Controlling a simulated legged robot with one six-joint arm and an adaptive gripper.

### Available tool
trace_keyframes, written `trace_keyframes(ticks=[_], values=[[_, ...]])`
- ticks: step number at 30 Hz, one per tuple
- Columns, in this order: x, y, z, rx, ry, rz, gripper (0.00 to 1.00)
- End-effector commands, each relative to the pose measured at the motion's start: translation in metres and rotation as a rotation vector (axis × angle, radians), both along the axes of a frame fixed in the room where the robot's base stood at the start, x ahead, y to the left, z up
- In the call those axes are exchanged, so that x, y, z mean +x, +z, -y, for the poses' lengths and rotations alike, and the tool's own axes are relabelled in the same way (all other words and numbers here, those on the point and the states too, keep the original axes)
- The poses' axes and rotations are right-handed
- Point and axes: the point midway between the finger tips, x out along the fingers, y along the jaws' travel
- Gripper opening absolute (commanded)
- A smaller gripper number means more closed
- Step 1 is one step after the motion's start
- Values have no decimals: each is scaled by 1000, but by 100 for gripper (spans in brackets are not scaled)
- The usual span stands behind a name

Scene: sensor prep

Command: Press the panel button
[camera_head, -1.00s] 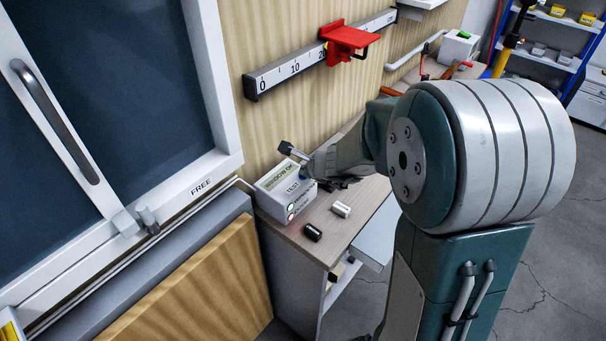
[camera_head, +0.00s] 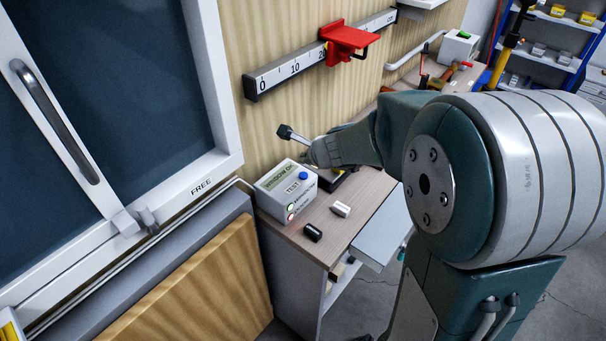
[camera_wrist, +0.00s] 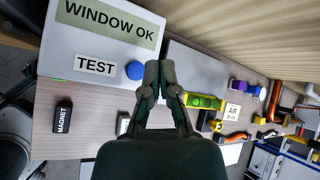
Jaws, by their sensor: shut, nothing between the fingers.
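The white panel box (camera_head: 272,200) stands on the wooden bench against the wall. Its display reads "WINDOW OK" (camera_wrist: 110,22) in the wrist view, above a "TEST" label (camera_wrist: 95,66). The round blue button (camera_head: 303,175) is on its top face, right of the label; it also shows in the wrist view (camera_wrist: 134,70). My gripper (camera_wrist: 158,66) is shut and empty, its fingertips just right of the button in the wrist view. The button is uncovered in both views. I cannot tell the fingertips' height above the box. In the head view my wrist mostly hides the fingers.
A dark cylinder labelled MAGNET (camera_wrist: 63,115) and a small white block (camera_head: 341,209) lie on the bench in front of the box. Right of the box are a grey plate (camera_wrist: 190,62), a green-yellow level (camera_wrist: 204,102) and several tools. A sliding window (camera_head: 110,90) is at left.

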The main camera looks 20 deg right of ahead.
Motion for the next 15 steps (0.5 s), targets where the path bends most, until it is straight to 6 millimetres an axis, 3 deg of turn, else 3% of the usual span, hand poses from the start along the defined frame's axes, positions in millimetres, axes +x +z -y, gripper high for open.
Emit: trace_keyframes(ticks=[7,15], values=[[0,21,0,1,2,3,0],[0,24,0,0,1,-1,0]])
